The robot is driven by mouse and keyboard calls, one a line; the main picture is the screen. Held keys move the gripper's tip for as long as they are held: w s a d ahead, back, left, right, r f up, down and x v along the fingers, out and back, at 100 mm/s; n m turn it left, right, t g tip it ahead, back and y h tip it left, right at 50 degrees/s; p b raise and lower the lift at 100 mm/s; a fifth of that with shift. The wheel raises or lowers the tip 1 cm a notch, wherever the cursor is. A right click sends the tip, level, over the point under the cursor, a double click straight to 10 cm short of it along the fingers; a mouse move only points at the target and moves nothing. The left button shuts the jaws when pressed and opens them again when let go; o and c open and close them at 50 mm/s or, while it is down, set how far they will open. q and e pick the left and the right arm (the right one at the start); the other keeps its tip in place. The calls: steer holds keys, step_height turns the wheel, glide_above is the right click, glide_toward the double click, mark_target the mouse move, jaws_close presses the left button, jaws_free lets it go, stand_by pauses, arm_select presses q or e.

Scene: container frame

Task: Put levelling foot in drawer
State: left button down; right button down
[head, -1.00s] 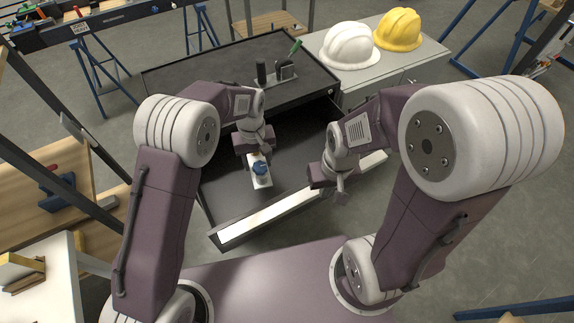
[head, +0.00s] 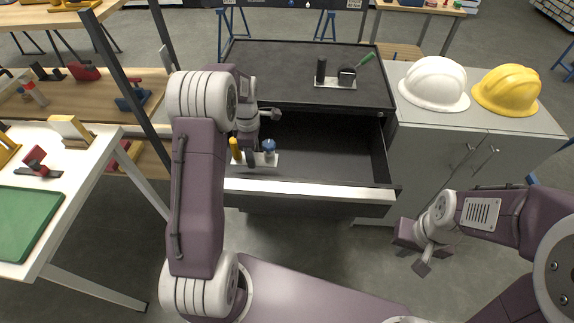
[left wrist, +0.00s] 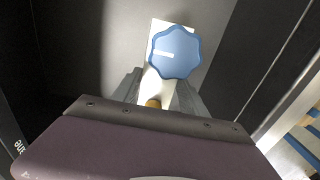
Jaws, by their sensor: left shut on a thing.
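What I take as the levelling foot is a white plate (head: 262,160) with a blue star knob (head: 269,147) and a yellow post (head: 235,149). My left gripper (head: 243,157) is shut on it near the post, with the knob to its right. In the left wrist view the blue knob (left wrist: 175,52) covers much of the plate, and a brownish tip (left wrist: 153,103) shows between the fingers. The plate is over or in the open drawer (head: 310,192), behind its front; contact with the floor cannot be told. My right gripper (head: 415,258) is outside, right of the drawer; its jaw opening is unclear.
On the dark cabinet top (head: 275,75) stands a white-based holder (head: 335,83) with black parts and a green handle. White (head: 434,82) and yellow (head: 507,88) helmets sit on the grey cabinet at right. The drawer's right part is clear. A white table (head: 90,190) stands at left.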

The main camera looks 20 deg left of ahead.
arm_select(q)
steer(key=shift+d+f+b, duration=0.1)
steer(key=shift+f+b, duration=0.2)
steer(key=shift+f, duration=3.7)
steer(key=c, duration=0.6)
jaws_free()
steer(key=shift+f, duration=0.15)
step_height(320, 180, up, 12)
steer(key=shift+r+p, duration=0.15)
steer(key=shift+p, duration=0.5)
